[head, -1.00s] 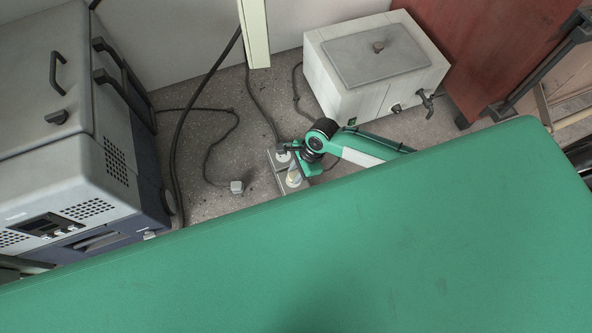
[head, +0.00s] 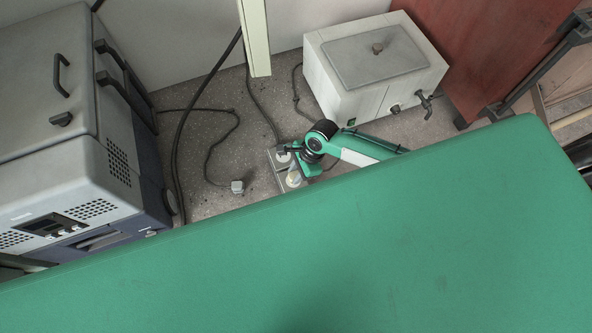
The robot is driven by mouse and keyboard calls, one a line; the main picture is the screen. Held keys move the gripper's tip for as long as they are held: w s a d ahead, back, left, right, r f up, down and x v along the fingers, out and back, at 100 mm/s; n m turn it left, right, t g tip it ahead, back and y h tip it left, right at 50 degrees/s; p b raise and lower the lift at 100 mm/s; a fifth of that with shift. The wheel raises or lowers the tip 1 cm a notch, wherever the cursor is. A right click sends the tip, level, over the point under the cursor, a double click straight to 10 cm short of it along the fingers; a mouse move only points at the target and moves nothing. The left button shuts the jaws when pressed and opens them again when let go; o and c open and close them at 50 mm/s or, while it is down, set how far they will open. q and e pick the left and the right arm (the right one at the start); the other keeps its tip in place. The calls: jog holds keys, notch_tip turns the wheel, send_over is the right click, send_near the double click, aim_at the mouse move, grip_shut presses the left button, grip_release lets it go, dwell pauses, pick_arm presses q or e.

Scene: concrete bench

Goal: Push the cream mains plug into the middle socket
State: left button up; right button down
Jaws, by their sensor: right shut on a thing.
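A grey socket block (head: 273,160) lies on the bench in the middle of the head view. A pale plug (head: 283,157) with a dark cable sits at its far end. My right gripper (head: 295,172) is over the block, shut on the cream mains plug (head: 293,180), which shows only as a small cream patch at the near part of the block. The gripper and wrist hide part of the block, so I cannot tell which socket is under the plug or how deep it sits. My left gripper is not in view.
A loose grey-white plug (head: 237,187) with a dark cable lies left of the block. A large grey machine (head: 60,150) stands at left. A white tank with a tap (head: 375,65) stands behind right. My green body hides the foreground.

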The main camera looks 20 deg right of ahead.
jog(key=shift+f, duration=0.55)
jog(key=c, duration=1.1)
grip_release()
jog(key=shift+o, duration=0.2)
jog(key=b+v, duration=0.2)
jog(key=v, duration=1.1)
jog(key=shift+d+r, duration=0.2)
jog(key=shift+r, duration=0.1)
